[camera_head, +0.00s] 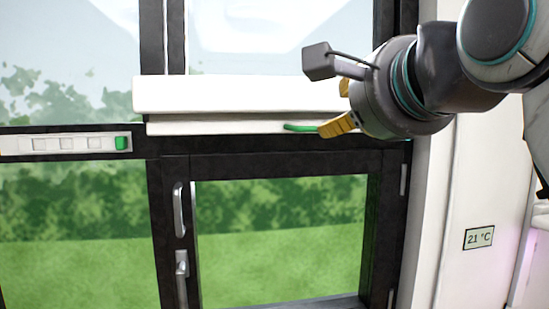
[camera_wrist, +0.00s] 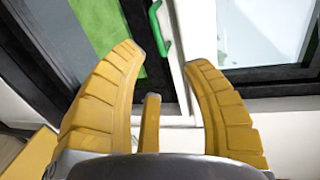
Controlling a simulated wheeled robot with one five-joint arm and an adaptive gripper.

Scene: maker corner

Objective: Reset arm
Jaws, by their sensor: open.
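My gripper (camera_head: 338,108) is at the upper right in the head view, in front of the white ledge across the window frame. In the wrist view its two yellow fingers (camera_wrist: 165,85) are spread apart with nothing between them. A green handle (camera_wrist: 160,30) shows just beyond the fingertips in the wrist view. In the head view the green handle (camera_head: 300,127) lies along the lower edge of the white ledge (camera_head: 220,98), beside a yellow finger. Whether the finger touches it I cannot tell.
A dark-framed window pane (camera_head: 280,245) with silver handles (camera_head: 179,210) fills the lower middle. A white strip (camera_head: 70,143) with a green end is on the crossbar at left. A display reading 21 °C (camera_head: 479,237) is on the white wall at right.

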